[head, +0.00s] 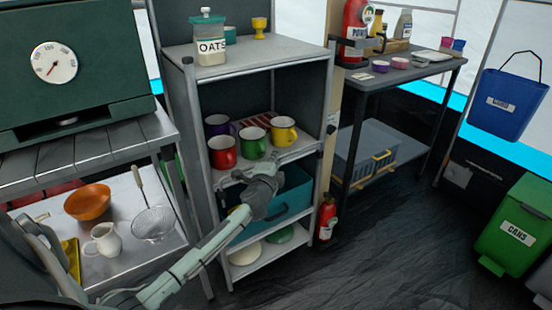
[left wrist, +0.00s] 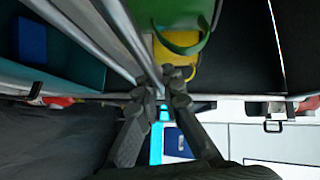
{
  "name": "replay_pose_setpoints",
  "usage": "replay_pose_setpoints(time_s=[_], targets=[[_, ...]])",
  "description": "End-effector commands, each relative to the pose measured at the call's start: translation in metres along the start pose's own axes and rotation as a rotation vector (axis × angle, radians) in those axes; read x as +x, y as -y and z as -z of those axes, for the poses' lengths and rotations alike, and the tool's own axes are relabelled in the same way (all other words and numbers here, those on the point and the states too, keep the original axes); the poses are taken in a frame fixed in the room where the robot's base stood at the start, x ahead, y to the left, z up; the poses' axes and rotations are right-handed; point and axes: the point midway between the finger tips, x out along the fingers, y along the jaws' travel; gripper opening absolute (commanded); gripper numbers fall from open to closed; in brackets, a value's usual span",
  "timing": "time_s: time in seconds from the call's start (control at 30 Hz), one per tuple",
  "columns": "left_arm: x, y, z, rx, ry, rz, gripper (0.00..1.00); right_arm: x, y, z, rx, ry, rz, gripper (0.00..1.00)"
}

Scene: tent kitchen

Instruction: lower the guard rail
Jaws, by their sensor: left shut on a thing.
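The guard rail (head: 300,153) is a thin pale bar along the front of the mug shelf in the grey rack. My left gripper (head: 277,170) reaches up from the lower left to the front of this shelf, and its fingers are shut on the rail. In the left wrist view the fingertips (left wrist: 165,78) meet at the rail (left wrist: 128,38), with the green mug (left wrist: 185,40) just behind. The fingers and wrist hide part of the rail in the head view. My right gripper is not in view.
Red (head: 222,152), green (head: 252,143) and yellow mugs (head: 284,131) stand close behind the rail. A teal crate (head: 290,192) sits on the shelf below. An oats jar (head: 210,45) stands on top.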

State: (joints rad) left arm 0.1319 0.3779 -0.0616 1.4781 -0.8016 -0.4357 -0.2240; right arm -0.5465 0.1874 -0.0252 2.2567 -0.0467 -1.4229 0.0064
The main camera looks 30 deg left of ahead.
Motion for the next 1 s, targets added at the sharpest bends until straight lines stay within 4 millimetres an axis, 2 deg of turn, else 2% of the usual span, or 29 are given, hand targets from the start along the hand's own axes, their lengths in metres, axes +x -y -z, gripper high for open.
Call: replay_pose_setpoints(time_s=[0.27,0.3,0.47,0.8,1.0], targets=[[0.000,0.000,-0.002,0.001,0.004,-0.001,0.00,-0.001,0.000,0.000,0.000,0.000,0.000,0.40],[0.000,0.000,-0.002,0.001,0.004,-0.001,0.11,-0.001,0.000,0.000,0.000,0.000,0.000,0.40],[0.000,0.000,-0.001,0.001,0.003,-0.001,0.29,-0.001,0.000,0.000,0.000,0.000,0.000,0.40],[-0.002,-0.001,-0.001,0.000,0.001,-0.002,0.29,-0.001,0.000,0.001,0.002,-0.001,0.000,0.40],[-0.025,-0.002,0.000,0.000,0.000,-0.002,0.29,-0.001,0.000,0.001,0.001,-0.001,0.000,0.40]])
